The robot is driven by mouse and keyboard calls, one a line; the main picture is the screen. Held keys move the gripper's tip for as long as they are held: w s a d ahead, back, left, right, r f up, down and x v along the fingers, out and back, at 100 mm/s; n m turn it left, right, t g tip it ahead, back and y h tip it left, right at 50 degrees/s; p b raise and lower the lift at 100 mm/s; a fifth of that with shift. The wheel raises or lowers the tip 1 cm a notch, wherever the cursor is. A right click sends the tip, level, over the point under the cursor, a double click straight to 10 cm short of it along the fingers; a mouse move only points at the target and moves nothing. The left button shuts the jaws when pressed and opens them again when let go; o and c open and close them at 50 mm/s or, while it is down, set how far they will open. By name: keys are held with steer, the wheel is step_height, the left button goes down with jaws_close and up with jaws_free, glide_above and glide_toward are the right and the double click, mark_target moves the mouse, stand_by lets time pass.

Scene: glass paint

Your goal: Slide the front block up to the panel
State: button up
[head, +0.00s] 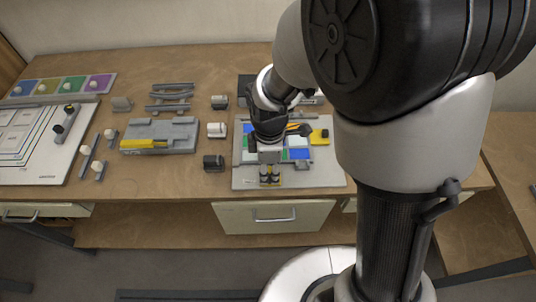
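The panel (299,154) is a flat piece with blue, green and white patches. It lies on a light grey board (322,180) right of the middle of the table. My gripper (270,178) points down over the front part of this board, just in front of the panel. Its two dark fingers sit close together, and a bit of yellow shows at their tips. I cannot tell whether they hold anything. The front block cannot be made out for certain; my gripper covers that spot. My wrist also hides part of the panel.
A yellow piece (319,136) sits at the board's right. Dark and white rollers (216,130) stand left of the board. Further left are a grey fixture (160,135) with a yellow part, a white board (35,150) and coloured squares with knobs (62,86).

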mark_target(269, 176)
steer(key=shift+f+b, duration=0.45)
steer(key=shift+f, duration=1.3)
steer(key=shift+c, duration=0.4)
jaws_close()
